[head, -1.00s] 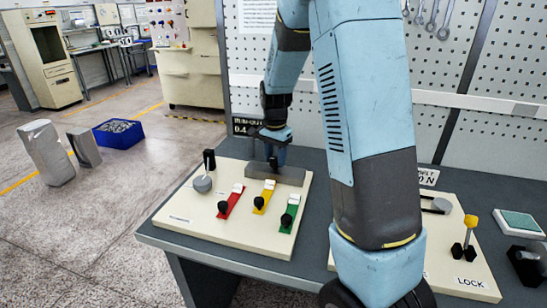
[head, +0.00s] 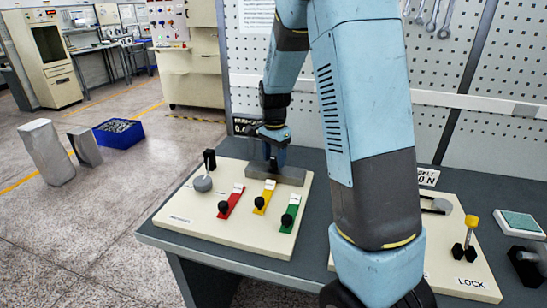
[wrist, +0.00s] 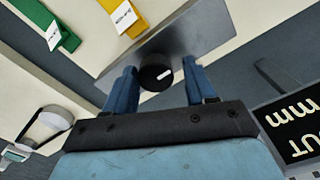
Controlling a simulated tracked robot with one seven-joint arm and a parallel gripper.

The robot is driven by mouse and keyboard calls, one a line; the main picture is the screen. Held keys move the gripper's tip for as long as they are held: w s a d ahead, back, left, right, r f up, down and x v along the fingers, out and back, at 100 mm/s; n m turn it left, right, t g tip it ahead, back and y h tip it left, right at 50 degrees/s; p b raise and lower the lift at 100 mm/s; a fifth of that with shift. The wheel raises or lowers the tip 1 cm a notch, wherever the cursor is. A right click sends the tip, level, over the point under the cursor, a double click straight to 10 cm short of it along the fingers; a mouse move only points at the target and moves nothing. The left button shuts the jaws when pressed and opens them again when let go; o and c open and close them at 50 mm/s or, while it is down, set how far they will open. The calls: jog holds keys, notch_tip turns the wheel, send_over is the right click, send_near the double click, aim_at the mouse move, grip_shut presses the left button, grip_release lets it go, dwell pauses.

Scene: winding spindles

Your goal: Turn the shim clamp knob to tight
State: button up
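The shim clamp knob is a round black knob (wrist: 150,76) with a white mark on it. It sits on a grey metal block at the back of the cream panel, between the two blue fingers of my gripper (wrist: 160,87) in the wrist view. A gap shows between the knob and each finger, so my gripper is open around it. The white mark lies slightly tilted from the picture's horizontal. In the head view my gripper (head: 272,160) points down at the grey block (head: 290,176), and the knob is hidden there.
The cream panel (head: 180,232) carries a grey ball-shaped lever (head: 202,184) and red (head: 232,200), yellow (head: 266,195) and green (head: 291,213) slides with black knobs. A black sign (wrist: 290,125) stands close beside my gripper. A second panel (head: 480,270) with a yellow-topped lever is at the right.

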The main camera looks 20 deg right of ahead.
aim_at(275, 158)
jog(key=shift+o, duration=0.8)
jog(key=shift+d, duration=0.1)
notch_tip(275, 158, up, 14)
jog(key=shift+f, duration=0.2)
jog(key=s+r+n+t, duration=0.2)
jog(key=s+n, duration=0.4)
jog(key=s, duration=0.8)
jog(key=s+r+n+t, duration=0.3)
jog(key=s+n, duration=0.3)
jog(key=s, duration=0.9)
jog(key=shift+s+r+t, duration=0.25)
jog(key=shift+r+t, duration=0.05)
jog(key=shift+r, duration=0.6)
